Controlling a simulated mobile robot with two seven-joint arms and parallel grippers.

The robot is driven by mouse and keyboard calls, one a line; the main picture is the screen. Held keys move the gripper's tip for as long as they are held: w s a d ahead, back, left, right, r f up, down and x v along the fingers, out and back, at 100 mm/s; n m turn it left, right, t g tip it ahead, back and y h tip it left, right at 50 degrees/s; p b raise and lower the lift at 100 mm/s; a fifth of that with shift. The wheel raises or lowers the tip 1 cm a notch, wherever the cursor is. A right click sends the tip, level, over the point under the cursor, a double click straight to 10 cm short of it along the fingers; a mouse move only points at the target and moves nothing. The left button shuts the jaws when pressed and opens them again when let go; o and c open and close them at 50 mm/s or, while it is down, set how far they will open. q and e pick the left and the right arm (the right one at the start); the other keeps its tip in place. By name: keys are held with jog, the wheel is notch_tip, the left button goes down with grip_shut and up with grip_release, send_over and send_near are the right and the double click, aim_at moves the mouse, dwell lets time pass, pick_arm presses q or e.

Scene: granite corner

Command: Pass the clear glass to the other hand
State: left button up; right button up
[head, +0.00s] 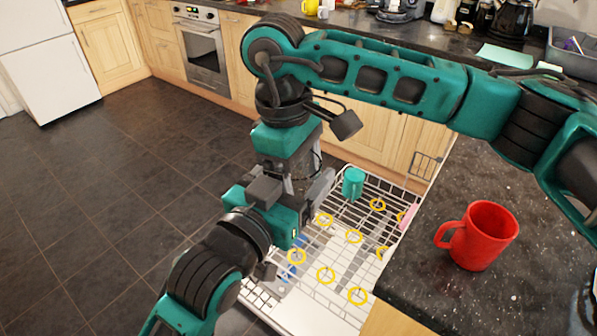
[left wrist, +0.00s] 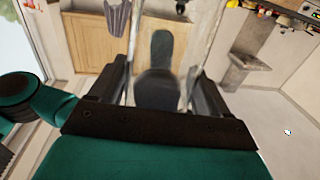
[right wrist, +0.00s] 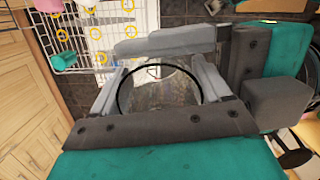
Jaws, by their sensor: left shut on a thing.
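The clear glass (right wrist: 158,92) shows in the right wrist view as a dark round rim with a see-through body, between the fingers of my right gripper (right wrist: 158,76). Those fingers lie along both sides of it; whether they press on it I cannot tell. In the left wrist view my left gripper (left wrist: 161,82) is shut on the glass, whose clear sides (left wrist: 132,45) rise between the fingers. In the head view both grippers meet close together above the dishwasher rack, with my left gripper (head: 300,192) there. The glass is hard to make out among them.
A pulled-out dishwasher rack (head: 352,295) lies below, with a teal cup (head: 353,183) and several yellow rings. A red mug (head: 480,236) stands on the dark granite counter (head: 450,305) at right. Dark floor tiles (head: 110,190) at left are clear.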

jog(key=o, duration=0.4)
jog(key=shift+a, duration=0.1)
jog(key=shift+o, duration=0.2)
notch_tip(320, 180, up, 12)
jog(key=w+a, duration=0.1)
jog(key=shift+a, duration=0.2)
jog(key=shift+w, duration=0.1)
